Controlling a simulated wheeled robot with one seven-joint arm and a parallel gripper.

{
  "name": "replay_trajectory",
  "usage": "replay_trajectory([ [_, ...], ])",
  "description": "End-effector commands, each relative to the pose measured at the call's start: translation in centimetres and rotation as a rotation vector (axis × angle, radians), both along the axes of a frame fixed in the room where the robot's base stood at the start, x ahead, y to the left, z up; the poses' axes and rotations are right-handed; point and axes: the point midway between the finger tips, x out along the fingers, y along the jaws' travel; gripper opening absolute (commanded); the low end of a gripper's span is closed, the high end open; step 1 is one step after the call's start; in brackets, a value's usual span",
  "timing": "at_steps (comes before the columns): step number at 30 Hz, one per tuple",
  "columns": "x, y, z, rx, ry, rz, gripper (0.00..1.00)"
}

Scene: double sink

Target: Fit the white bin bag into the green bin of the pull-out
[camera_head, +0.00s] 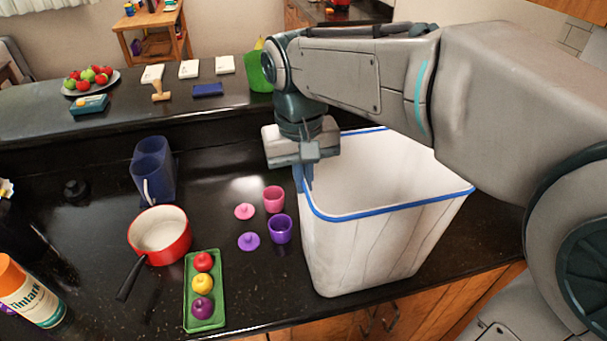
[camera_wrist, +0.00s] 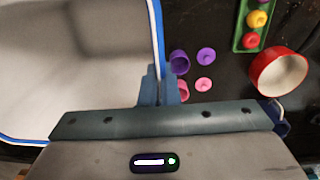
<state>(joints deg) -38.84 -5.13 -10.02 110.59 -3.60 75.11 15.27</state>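The white bin bag (camera_head: 365,245) has a blue rim and an open top. It stands upright at the right of the dark counter, its lower front near the counter's edge. In the wrist view, the bag (camera_wrist: 75,60) fills the upper left. My gripper (camera_head: 306,183) points down at the left part of the blue rim. In the wrist view, its fingers (camera_wrist: 159,76) are close together with the rim running between them, so it appears shut on the rim. The green bin and an open pull-out are not visible.
Pink and purple cups (camera_head: 280,229) with lids, a green tray (camera_head: 205,312) of toy fruit, a red pan (camera_head: 160,248) and a blue pitcher (camera_head: 152,170) stand left of the bag. Wooden cabinet fronts (camera_head: 400,318) with handles are below. A raised ledge (camera_head: 215,112) runs behind.

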Motion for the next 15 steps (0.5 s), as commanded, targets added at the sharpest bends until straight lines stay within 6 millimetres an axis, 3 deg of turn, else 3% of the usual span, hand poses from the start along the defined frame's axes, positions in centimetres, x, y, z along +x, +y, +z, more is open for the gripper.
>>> replay_trajectory([
  [8, 0.0, -0.01, -0.42, 0.0, 0.0, 0.0, 0.0],
  [11, -0.01, -0.01, -0.28, 0.0, 0.0, 0.0, 0.24],
  [15, 0.0, -0.01, -0.27, 0.0, 0.0, 0.0, 0.24],
])
